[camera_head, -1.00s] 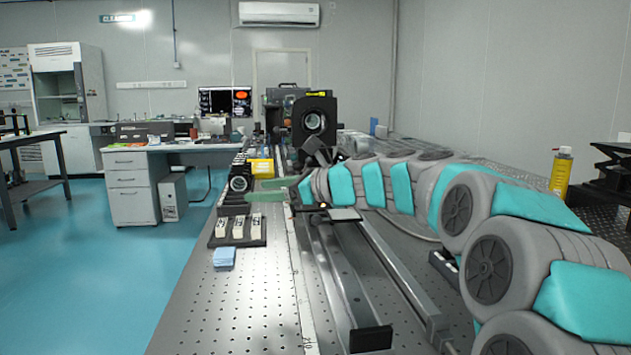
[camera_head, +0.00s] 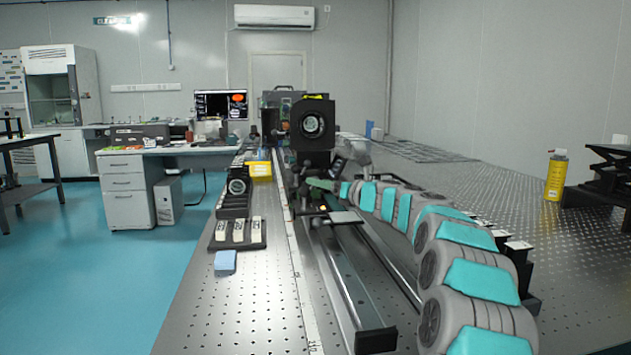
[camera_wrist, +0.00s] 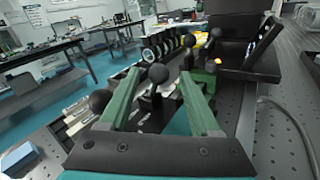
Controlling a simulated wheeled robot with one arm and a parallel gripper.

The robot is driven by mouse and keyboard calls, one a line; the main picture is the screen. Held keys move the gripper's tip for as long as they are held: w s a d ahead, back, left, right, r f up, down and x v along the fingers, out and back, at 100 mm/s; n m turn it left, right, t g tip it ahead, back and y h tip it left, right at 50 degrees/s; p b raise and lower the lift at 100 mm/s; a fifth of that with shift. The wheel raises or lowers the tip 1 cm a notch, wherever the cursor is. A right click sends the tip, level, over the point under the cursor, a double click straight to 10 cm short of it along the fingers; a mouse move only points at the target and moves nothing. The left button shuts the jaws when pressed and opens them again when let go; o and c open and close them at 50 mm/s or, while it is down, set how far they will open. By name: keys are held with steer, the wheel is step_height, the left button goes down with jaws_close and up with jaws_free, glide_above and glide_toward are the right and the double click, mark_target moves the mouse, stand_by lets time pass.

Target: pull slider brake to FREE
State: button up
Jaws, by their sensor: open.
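A black ball knob (camera_wrist: 158,74) on a short stem shows in the wrist view, between the two green fingers of my gripper (camera_wrist: 160,84). The fingers are apart and I see no grip on the knob. Other black ball knobs show in the wrist view, one at the left (camera_wrist: 99,100) and one further back (camera_wrist: 189,60). I cannot tell which is the slider brake, nor read a FREE mark. In the head view my gripper (camera_head: 322,185) is over the far part of the black rail (camera_head: 348,275), close to the dark slider parts (camera_head: 304,196). My arm hides some of them.
A large black lens unit (camera_head: 312,128) stands behind the slider. A tray of white-topped parts (camera_head: 237,236) and a blue block (camera_head: 225,261) lie left of the rail. The perforated table (camera_head: 255,310) is clear at the near left. A yellow can (camera_head: 556,176) stands at the right.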

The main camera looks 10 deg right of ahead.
steer(key=shift+x, duration=0.9)
steer(key=shift+w+a, duration=0.3)
steer(key=shift+w, duration=0.1)
steer(key=shift+r, duration=0.1)
jaws_close()
